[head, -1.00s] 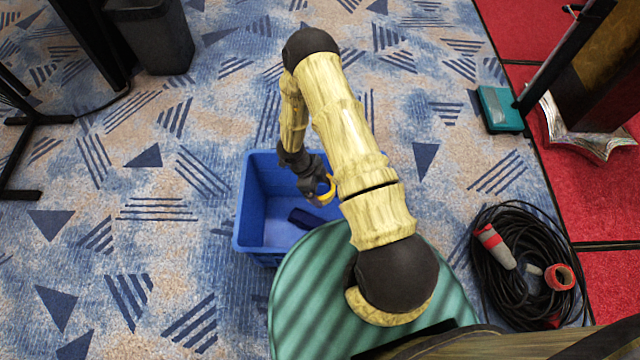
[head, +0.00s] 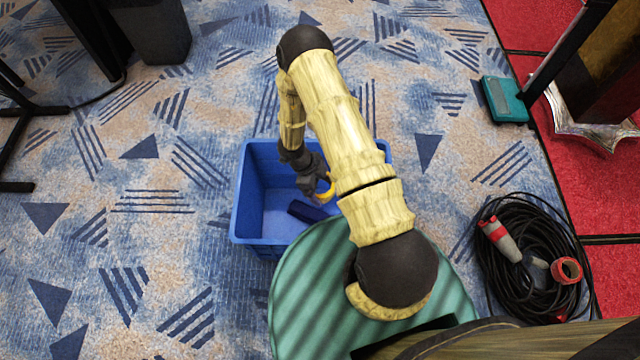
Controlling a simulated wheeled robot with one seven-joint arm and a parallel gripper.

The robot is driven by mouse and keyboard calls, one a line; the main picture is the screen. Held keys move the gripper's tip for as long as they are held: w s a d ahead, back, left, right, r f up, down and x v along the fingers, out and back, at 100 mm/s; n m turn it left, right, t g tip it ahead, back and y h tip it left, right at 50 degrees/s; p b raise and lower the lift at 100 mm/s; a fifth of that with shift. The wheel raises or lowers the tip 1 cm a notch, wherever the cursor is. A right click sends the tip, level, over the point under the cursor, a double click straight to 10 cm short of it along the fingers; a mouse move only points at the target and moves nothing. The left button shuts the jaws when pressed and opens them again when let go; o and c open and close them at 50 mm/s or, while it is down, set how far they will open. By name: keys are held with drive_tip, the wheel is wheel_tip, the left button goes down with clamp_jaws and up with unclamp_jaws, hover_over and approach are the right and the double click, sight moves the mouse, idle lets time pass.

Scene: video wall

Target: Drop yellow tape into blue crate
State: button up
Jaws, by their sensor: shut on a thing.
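The blue crate (head: 250,190) stands on the carpet just beyond my green base, partly covered by my arm. A dark blue block-like object lies on its floor. My gripper (head: 322,192) hangs over the crate's opening, right of its middle. It is shut on the yellow tape (head: 328,194), a small curved yellow piece partly hidden by my arm. I cannot tell the exact height of the tape above the crate floor.
A coiled black cable (head: 520,265) with red and grey plugs lies at the right. A teal box (head: 504,100) lies by the red carpet's edge. A dark bin (head: 150,30) stands at the upper left.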

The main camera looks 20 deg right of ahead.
drive_tip(key=shift+f+b, duration=0.4)
drive_tip(key=shift+f, duration=0.35)
drive_tip(key=o, duration=0.8)
drive_tip(key=shift+o, duration=0.2)
drive_tip(key=shift+r, duration=0.1)
drive_tip(key=p+v, duration=0.5)
drive_tip(key=v, duration=1.2)
drive_tip(key=shift+w+a+r, duration=0.1)
drive_tip(key=shift+r, duration=0.05)
